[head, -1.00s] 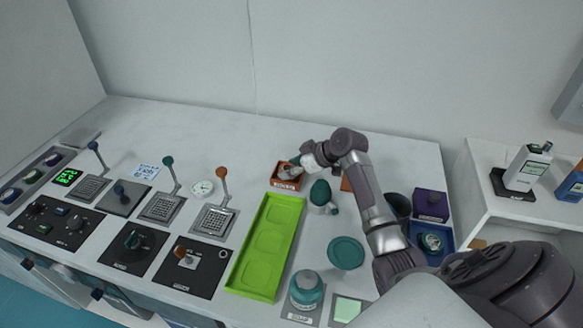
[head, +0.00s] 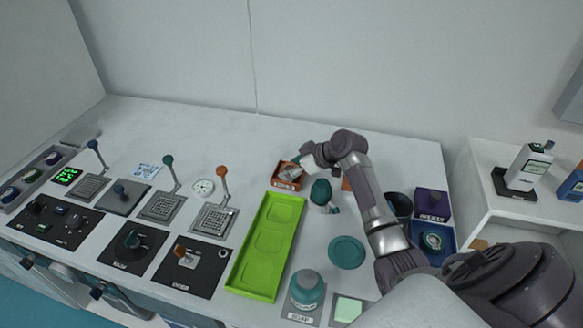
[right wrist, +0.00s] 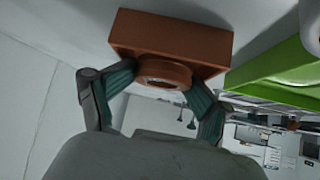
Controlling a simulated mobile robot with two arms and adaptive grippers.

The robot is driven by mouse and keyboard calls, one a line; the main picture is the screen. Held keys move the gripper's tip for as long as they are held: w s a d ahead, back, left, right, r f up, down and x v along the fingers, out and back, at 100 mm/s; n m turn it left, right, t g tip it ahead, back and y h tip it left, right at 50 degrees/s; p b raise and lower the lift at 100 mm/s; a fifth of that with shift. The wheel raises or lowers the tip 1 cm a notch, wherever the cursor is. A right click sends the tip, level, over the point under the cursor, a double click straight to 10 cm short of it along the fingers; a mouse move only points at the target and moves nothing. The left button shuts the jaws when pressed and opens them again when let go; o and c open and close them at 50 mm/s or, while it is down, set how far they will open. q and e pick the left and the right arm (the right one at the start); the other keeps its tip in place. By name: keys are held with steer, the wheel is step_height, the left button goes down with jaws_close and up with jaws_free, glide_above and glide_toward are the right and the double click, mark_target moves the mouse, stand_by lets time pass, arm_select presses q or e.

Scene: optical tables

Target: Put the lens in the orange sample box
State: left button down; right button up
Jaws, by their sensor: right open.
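The orange sample box (head: 286,184) sits towards the back of the table, behind the green tray. It also shows large in the right wrist view (right wrist: 190,42). An orange-brown ring with a dark centre (right wrist: 163,80), which looks like the lens, is at the box's face between my fingers; I cannot tell how deep it sits. My right gripper (head: 299,163) is at the box. In the right wrist view its teal-padded fingers (right wrist: 160,92) are spread on either side of the ring, apart from it as far as I can tell. My left gripper is not in view.
A green tray (head: 252,282) lies in front of the box. A dark teal egg-shaped object (head: 320,192) stands close to the right of the box. A teal disc (head: 346,252), blue box (head: 446,229) and purple box (head: 431,203) are farther right. Lever panels fill the left.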

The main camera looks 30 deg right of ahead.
steer(key=shift+s+a+f, duration=0.1)
steer(key=shift+s+f, duration=0.25)
steer(key=shift+f, duration=0.4)
steer(key=shift+r, duration=0.25)
steer(key=shift+r+p, duration=0.5)
steer(key=b+v, duration=0.1)
steer(key=v, duration=1.1)
steer(key=shift+w+r, duration=0.2)
steer(key=shift+r, duration=0.05)
